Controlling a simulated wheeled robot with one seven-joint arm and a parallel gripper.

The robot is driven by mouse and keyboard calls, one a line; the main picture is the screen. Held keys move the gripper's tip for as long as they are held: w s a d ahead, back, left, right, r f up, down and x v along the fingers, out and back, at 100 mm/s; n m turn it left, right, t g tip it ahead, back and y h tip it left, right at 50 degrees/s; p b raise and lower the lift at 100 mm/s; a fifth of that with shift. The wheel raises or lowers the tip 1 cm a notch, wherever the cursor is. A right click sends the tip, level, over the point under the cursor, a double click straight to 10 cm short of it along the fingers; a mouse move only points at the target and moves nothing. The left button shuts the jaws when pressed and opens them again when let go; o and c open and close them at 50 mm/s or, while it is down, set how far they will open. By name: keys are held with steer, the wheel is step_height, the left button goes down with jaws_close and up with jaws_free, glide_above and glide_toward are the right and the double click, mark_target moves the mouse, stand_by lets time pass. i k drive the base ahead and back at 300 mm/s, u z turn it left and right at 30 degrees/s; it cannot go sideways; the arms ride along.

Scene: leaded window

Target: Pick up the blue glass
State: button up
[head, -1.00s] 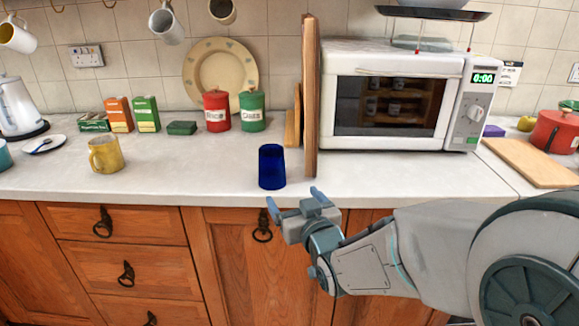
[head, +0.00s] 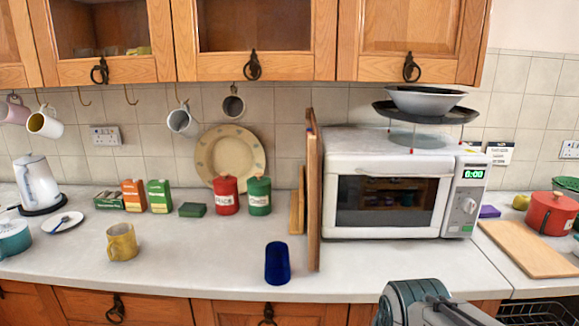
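The blue glass (head: 277,264) stands upright on the pale worktop (head: 190,262), close to its front edge. It is to the left of the microwave and just in front of the wooden boards, with nothing touching it. My gripper is out of view in the head view. Only a grey and teal part of my arm (head: 413,304) shows at the bottom edge, to the right of the glass and lower in the picture.
A yellow mug (head: 122,242) stands to the left. Behind are a red canister (head: 226,195) and a green canister (head: 259,196). An upright wooden board (head: 314,205) and the microwave (head: 388,197) stand to the right. The worktop between mug and glass is clear.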

mark_target(277, 268)
steer(key=z, duration=3.55)
steer(key=k, duration=1.55)
steer(key=u, duration=1.95)
steer(key=i, duration=0.35)
steer(key=z, duration=0.1)
